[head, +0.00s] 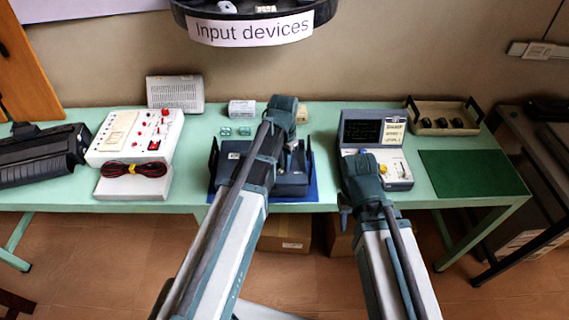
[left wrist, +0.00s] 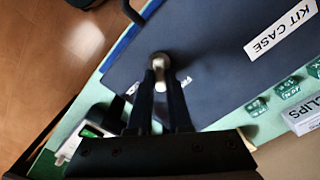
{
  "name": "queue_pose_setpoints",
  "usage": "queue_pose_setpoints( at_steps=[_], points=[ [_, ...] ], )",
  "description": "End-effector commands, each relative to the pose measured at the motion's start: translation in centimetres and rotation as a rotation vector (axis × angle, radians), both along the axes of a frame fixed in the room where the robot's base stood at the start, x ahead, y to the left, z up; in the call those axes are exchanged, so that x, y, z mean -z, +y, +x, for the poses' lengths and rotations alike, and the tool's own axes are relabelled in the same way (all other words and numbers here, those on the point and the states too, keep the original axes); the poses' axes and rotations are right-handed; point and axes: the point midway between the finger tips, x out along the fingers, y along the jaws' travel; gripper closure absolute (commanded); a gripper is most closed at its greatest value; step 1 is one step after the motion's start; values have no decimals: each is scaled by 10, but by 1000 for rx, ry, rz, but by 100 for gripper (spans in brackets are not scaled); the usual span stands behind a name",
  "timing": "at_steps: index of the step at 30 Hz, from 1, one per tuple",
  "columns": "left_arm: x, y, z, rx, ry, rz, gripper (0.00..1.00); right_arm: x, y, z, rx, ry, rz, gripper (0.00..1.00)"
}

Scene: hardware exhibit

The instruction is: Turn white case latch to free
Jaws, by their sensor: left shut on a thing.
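The dark blue kit case (head: 290,183) lies on the green table, partly hidden by my left arm. It also shows in the left wrist view (left wrist: 215,60), labelled "KIT CASE". The latch (left wrist: 160,61) is a small pale, whitish knob near the case's edge, with white lettering partly hidden beside it. My left gripper (left wrist: 161,75) has its two dark fingers closed on the latch, one on each side. In the head view this gripper (head: 296,147) is over the right part of the case. My right gripper (head: 346,212) is low by the table's front edge; its fingers are not clear.
A pale device with a dark screen (head: 374,129) stands right of the case. A green mat (head: 472,173) and a tray with handles (head: 443,120) are farther right. A white panel box (head: 137,135) with a cable is at left. Small green blocks (head: 225,131) lie behind the case.

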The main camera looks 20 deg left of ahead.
Motion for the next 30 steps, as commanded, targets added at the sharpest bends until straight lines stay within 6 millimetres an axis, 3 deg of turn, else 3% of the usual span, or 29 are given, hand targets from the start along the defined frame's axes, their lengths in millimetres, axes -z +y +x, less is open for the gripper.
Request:
queue_pose_setpoints(
  at_steps=[15,30],
  points=[
    [0,6,1,-464,0,0,100,0,0,0,0,0,0,61],
    [0,8,1,-700,0,0,100,0,0,0,0,0,0,61]
  ],
)
